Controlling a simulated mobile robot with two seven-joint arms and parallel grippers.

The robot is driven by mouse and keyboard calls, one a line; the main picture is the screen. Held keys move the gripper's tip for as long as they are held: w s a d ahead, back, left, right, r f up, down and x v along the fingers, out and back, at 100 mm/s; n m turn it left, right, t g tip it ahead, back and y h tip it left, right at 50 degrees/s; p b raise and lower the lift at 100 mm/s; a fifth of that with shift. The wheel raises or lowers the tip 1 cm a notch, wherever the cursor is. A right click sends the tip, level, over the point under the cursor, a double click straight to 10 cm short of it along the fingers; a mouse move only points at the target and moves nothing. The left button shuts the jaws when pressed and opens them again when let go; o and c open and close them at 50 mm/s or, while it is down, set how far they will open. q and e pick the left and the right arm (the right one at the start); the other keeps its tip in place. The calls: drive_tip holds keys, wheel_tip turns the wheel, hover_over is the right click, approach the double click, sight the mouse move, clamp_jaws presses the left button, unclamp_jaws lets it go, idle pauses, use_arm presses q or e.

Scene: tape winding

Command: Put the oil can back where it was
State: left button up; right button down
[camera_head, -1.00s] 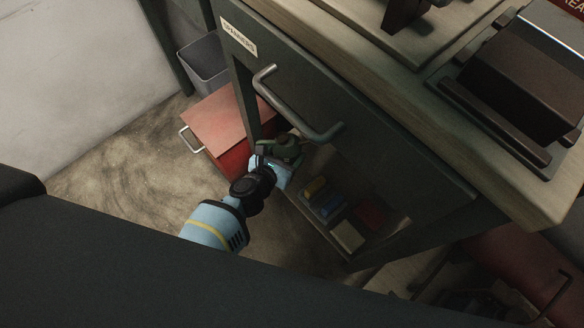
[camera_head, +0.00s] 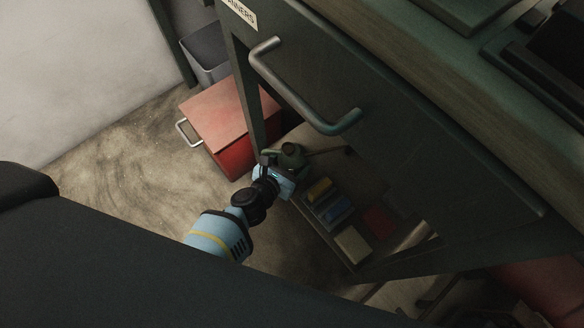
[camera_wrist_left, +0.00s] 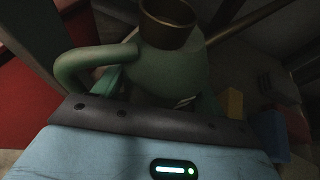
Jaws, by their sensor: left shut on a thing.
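The green oil can (camera_head: 290,153) has a dark cap on top and a long thin spout pointing right. It is at the left side of the open lower shelf (camera_head: 349,266) of the bench, under the drawer. My left gripper (camera_head: 273,172) is shut on the oil can. In the left wrist view the can (camera_wrist_left: 170,68) looks upright between the fingers of the gripper (camera_wrist_left: 150,108), its curved handle to the left. I cannot tell whether its base touches the shelf. My right gripper is not in view.
Small yellow, blue, red and cream boxes (camera_head: 352,245) lie on the shelf to the right of the can. A red box (camera_head: 225,115) with a metal handle stands on the floor at left, near a grey bin (camera_head: 204,53). The drawer front (camera_head: 390,110) overhangs the shelf.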

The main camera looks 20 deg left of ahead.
use_arm(q)
drive_tip(key=shift+r, duration=0.15)
wheel_tip(320, 180, down, 3)
drive_tip(key=shift+b, duration=1.25)
drive_tip(key=shift+f+b, duration=0.45)
drive_tip(key=shift+r, duration=0.1)
